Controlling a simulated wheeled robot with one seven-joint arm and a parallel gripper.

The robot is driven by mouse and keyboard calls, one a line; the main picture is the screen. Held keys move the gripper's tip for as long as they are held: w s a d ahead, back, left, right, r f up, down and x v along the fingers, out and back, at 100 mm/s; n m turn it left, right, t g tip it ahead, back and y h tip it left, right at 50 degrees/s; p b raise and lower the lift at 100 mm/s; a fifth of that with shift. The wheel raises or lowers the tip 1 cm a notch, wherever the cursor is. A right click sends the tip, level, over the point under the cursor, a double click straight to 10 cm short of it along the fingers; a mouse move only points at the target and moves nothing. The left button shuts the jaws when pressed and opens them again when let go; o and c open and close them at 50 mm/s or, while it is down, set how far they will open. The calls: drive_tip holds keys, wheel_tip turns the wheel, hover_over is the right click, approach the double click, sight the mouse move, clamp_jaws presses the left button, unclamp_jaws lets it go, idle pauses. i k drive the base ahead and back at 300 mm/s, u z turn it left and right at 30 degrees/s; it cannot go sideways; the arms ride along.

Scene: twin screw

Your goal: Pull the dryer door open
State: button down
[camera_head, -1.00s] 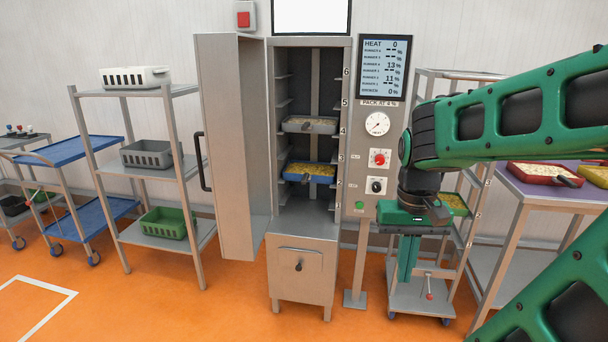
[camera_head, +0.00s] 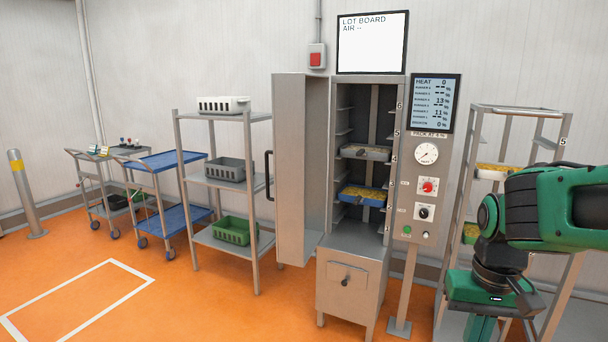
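The dryer cabinet (camera_head: 347,277) stands right of centre with its front open. Its tall grey door (camera_head: 302,165) is swung wide out to the left, and the inside shows. The black door handle (camera_head: 270,176) is on the door's left edge. Inside, a grey tray (camera_head: 366,153) and a blue tray (camera_head: 362,196) with pale contents rest on runners. My gripper (camera_head: 494,291) is at the lower right, well apart from the door and handle. Its fingers cannot be made out, and nothing is seen held.
A control panel (camera_head: 416,208) stands right of the dryer, with a rack (camera_head: 519,109) beyond it, partly behind my arm. The orange floor (camera_head: 190,310) in front is open.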

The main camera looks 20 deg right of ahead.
sight(299, 100)
drive_tip(key=u, duration=0.3)
drive_tip(key=i, duration=1.35)
drive_tip(key=z, duration=0.5)
